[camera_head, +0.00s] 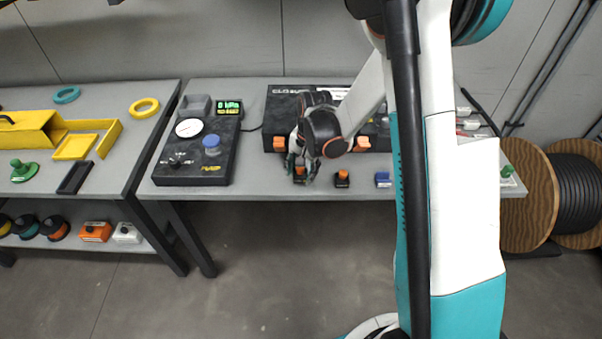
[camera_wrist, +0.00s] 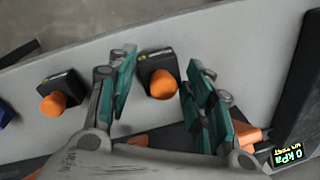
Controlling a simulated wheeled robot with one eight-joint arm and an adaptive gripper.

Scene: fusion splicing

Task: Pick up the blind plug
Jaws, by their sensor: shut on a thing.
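A small black block with a round orange knob, which I take for the blind plug (camera_wrist: 160,76), stands between the two teal-padded fingers of my gripper (camera_wrist: 155,90) in the wrist view. In the head view my gripper (camera_head: 301,174) points down at the front edge of the grey table, and the orange of this plug (camera_head: 300,171) shows only partly among the fingers. It seems to be still at table height. A second, like block with an orange knob (camera_head: 342,178) stands just to the right; the wrist view shows it at left (camera_wrist: 60,92).
A black test panel (camera_head: 200,160) with a dial, a blue knob and a display reading 0 kPa stands left on the table (camera_head: 270,190). A long black case (camera_head: 280,105) lies behind my gripper. A blue piece (camera_head: 383,179) stands further right near the edge.

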